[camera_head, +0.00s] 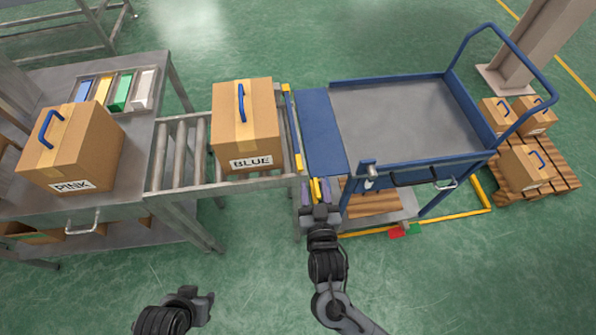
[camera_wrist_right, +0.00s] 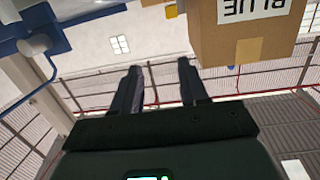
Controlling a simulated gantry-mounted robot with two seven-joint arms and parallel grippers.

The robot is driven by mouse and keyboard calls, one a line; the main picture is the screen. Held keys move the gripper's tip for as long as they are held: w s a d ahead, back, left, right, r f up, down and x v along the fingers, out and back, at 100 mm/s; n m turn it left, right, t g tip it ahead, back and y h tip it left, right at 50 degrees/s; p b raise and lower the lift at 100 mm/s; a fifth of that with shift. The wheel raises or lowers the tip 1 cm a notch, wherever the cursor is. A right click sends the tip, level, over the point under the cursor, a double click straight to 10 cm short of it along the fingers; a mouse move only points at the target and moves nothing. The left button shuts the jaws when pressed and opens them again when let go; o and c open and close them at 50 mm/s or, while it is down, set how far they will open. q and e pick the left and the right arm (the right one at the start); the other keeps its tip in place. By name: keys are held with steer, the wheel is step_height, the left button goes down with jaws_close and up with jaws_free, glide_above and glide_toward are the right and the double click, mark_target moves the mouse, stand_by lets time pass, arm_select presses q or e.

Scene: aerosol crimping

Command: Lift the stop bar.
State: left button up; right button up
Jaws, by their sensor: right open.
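The stop bar (camera_head: 292,125) is a narrow blue and yellow bar across the right end of the roller conveyor, beside the box marked BLUE (camera_head: 246,125). My right gripper (camera_head: 317,188) is open near the bar's front end, below the conveyor's front right corner. A yellow piece shows between or just behind its fingers in the head view; I cannot tell which. In the right wrist view the gap between the fingers (camera_wrist_right: 160,80) looks empty, and the BLUE box (camera_wrist_right: 245,35) stands beyond them. My left gripper (camera_head: 197,302) is low in the head view, its jaws unclear.
A blue cart (camera_head: 405,118) with a blue flap (camera_head: 320,132) stands right of the conveyor (camera_head: 182,150). A box marked PINK (camera_head: 72,150) sits on the table at left. Several boxes rest on a pallet (camera_head: 563,170) at right.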

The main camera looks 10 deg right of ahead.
steer(key=t+b, duration=0.1)
steer(key=b, duration=0.6)
glide_toward(298, 154)
steer(key=s, duration=0.2)
steer(key=shift+w+d+f+n+y+b, duration=0.1)
steer(key=shift+w+f+n+y+b, duration=0.1)
steer(key=shift+w+b, duration=0.2)
steer(key=shift+w+d+f+n+y+b, duration=0.1)
steer(key=shift+w+n+b, duration=0.15)
steer(key=shift+w, duration=0.2)
arm_select(q)
step_height(298, 154, down, 14)
steer(key=b, duration=0.3)
arm_select(e)
steer(key=w, duration=0.9)
steer(key=shift+w+a, duration=0.2)
steer(key=shift+w, duration=0.05)
arm_select(q)
steer(key=shift+r, duration=0.1)
arm_select(e)
steer(key=shift+c, duration=0.2)
arm_select(q)
steer(key=shift+d, duration=0.15)
arm_select(e)
jaws_close()
